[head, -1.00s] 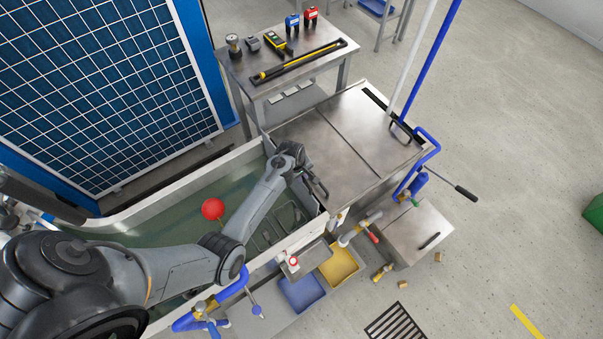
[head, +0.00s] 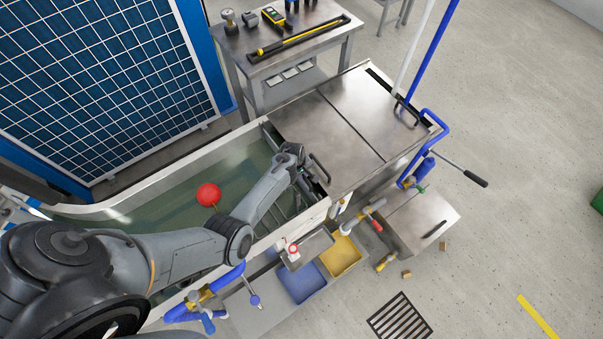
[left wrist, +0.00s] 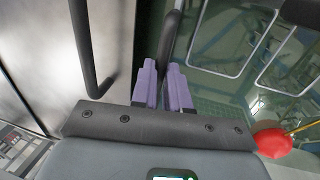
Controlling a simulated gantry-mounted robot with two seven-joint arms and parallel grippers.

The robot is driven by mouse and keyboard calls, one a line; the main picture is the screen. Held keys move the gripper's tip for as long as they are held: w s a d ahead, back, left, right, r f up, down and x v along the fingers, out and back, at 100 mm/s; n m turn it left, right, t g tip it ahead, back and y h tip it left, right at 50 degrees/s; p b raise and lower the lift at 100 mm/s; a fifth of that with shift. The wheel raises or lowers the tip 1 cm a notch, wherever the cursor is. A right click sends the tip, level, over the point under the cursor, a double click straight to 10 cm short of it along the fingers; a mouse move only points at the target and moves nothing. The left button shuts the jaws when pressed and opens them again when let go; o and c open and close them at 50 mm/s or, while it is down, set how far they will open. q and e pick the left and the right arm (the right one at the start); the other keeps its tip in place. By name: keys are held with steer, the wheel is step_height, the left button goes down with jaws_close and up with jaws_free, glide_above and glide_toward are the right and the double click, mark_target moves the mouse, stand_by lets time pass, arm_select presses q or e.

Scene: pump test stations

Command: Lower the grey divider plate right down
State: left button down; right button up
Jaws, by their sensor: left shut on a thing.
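The grey divider plate (head: 272,136) stands in the water tank along the left edge of the steel cover, mostly hidden by my left arm and gripper. Its top edge shows as a thin strip near the level of the tank rim. My left gripper (head: 307,181) is above this edge. In the left wrist view, its purple fingers (left wrist: 164,88) are shut on a dark upright handle (left wrist: 171,40). The plate's lower edge and how deep it sits are hidden. My right gripper is not in view.
The steel cover (head: 345,140) with its own black handle (head: 319,168) lies close right of the gripper. A red ball float (head: 208,194) and wire frames are in the tank (head: 130,214). Blue and yellow bins (head: 300,283) stand in front. A tool table (head: 285,45) is behind.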

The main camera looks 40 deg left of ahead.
arm_select(q)
steer(key=c, duration=1.1)
jaws_free()
steer(key=shift+s+f, duration=0.1)
steer(key=shift+f, duration=0.15)
steer(key=shift+r, duration=0.1)
steer(key=shift+r+p, duration=0.35)
steer(key=shift+r, duration=0.2)
steer(key=r+p, duration=0.1)
steer(key=r, duration=0.2)
steer(key=s+r+p, duration=0.1)
steer(key=r, duration=0.2)
steer(key=s+r+p, duration=0.1)
steer(key=r, duration=0.2)
steer(key=shift+a+r, duration=0.25)
